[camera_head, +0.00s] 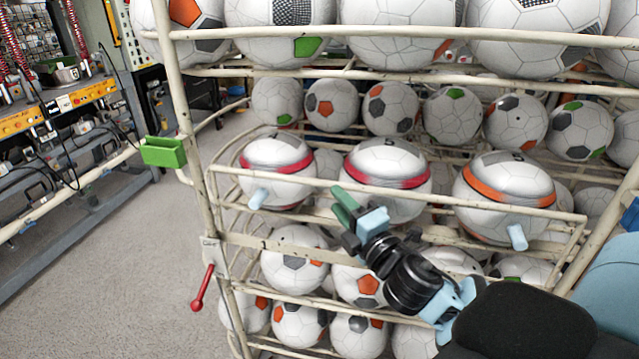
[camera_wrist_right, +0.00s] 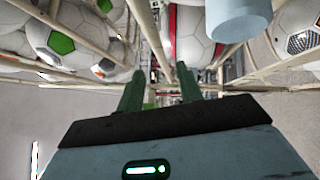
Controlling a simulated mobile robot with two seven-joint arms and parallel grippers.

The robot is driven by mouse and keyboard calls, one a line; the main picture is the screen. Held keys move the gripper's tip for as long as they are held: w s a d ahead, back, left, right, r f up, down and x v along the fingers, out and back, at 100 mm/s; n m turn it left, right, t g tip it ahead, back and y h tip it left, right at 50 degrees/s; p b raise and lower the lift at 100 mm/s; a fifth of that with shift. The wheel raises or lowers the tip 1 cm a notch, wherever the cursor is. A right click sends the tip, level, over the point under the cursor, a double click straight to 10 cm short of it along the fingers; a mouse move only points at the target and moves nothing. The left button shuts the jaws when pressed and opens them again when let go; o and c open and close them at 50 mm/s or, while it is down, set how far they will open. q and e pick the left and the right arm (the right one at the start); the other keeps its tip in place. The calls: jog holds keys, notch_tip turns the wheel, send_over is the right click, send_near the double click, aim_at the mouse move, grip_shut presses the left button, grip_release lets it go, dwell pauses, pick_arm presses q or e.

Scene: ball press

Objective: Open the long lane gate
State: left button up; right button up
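A cream metal rack holds soccer balls in several rows. No label marks the long lane gate. Across the middle tier runs a long front rail (camera_head: 310,181), with a light-blue peg (camera_head: 258,198) at left and another light-blue peg (camera_head: 517,237) at right. A light-blue cylinder (camera_wrist_right: 238,18) also shows close up in the right wrist view. My right gripper (camera_head: 343,203) is at the front of this tier, between the two pegs. Its green fingers (camera_wrist_right: 158,88) are apart, with no object visibly held; a rail passes beyond them. My left gripper is out of view.
Three striped balls, including a red-banded one (camera_head: 277,168), sit behind the rail. A red-handled lever (camera_head: 203,288) hangs on the rack's left post, with a green box (camera_head: 163,151) above it. The grey floor (camera_head: 110,260) at left is clear.

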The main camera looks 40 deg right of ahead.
aim_at(320, 183)
jog(key=shift+w+d+r+p, duration=0.1)
jog(key=shift+w+r+p, duration=0.05)
jog(key=shift+w, duration=1.15)
jog(key=shift+w+d+r+p, duration=0.1)
jog(key=shift+w+r+p, duration=0.1)
jog(key=shift+w, duration=1.05)
jog(key=shift+w+d+r+p, duration=0.1)
jog(key=shift+w+r+p, duration=0.05)
jog(key=shift+w, duration=1.15)
jog(key=shift+c, duration=0.2)
grip_shut()
